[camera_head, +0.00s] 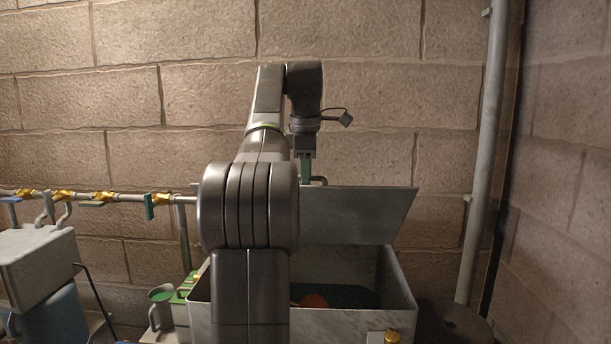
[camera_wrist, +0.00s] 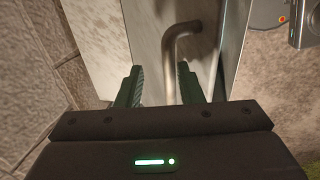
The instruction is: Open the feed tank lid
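The feed tank (camera_head: 402,285) is a grey open-topped box in the head view, partly hidden behind my arm. Its lid (camera_head: 365,213) stands raised, tilted up at the tank's back edge, so the inside shows. My gripper (camera_head: 306,180) is at the lid's upper edge, its fingertips partly hidden. In the wrist view, my gripper (camera_wrist: 160,82) has its two dark green fingers apart. A bent metal handle (camera_wrist: 181,42) on the lid (camera_wrist: 140,25) shows between and beyond them. I cannot tell whether a finger touches the handle.
Dark liquid and a round orange-red thing (camera_head: 313,300) show inside the tank. A pipe with brass valves (camera_head: 103,197) runs along the wall at left. A grey jug (camera_head: 161,310) stands left of the tank. A vertical pipe (camera_head: 485,150) stands at right. A brick wall is close behind.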

